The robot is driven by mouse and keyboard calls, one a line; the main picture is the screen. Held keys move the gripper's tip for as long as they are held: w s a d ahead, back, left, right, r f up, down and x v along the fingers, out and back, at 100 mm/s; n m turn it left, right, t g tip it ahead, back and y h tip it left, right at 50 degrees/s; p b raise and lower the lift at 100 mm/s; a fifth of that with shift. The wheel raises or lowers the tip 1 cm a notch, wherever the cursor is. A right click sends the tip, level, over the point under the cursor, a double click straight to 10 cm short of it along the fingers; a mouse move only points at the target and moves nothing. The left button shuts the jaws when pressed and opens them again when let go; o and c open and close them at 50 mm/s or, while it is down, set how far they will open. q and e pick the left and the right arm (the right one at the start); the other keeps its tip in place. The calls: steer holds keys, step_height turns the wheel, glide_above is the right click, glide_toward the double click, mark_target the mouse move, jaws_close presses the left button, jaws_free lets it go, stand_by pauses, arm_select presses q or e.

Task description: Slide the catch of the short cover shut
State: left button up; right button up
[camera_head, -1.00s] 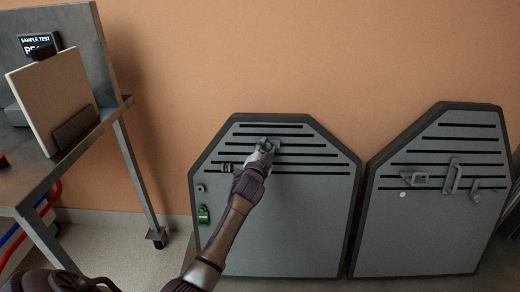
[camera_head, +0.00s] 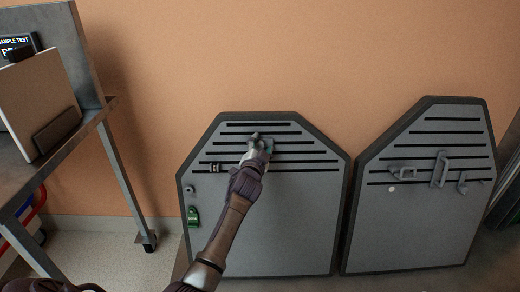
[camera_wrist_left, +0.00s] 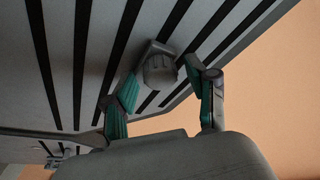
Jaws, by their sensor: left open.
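Two grey slotted covers with dark rims lean against the wall. The left cover (camera_head: 285,220) looks a little lower than the right cover (camera_head: 425,225); neither is labelled. My left gripper (camera_head: 258,142) is at the upper slots of the left cover, open. A grey block or knob (camera_head: 268,146) there is partly hidden by the gripper. In the left wrist view, the grey knob (camera_wrist_left: 159,70) shows between the two teal-padded fingers, with gaps to both; contact is not clear. A small black-and-silver fitting (camera_head: 214,168) sits at the cover's left. My right gripper is not in view.
A green padlock (camera_head: 193,217) and a small round knob (camera_head: 189,189) are on the left cover's left edge. The right cover carries a tall handle (camera_head: 440,170) and smaller grey fittings. A metal bench (camera_head: 60,140) stands at far left.

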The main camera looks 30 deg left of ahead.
arm_select(q)
steer(key=v, duration=1.1)
steer(key=shift+s+d, duration=0.2)
steer(key=shift+s, duration=0.15)
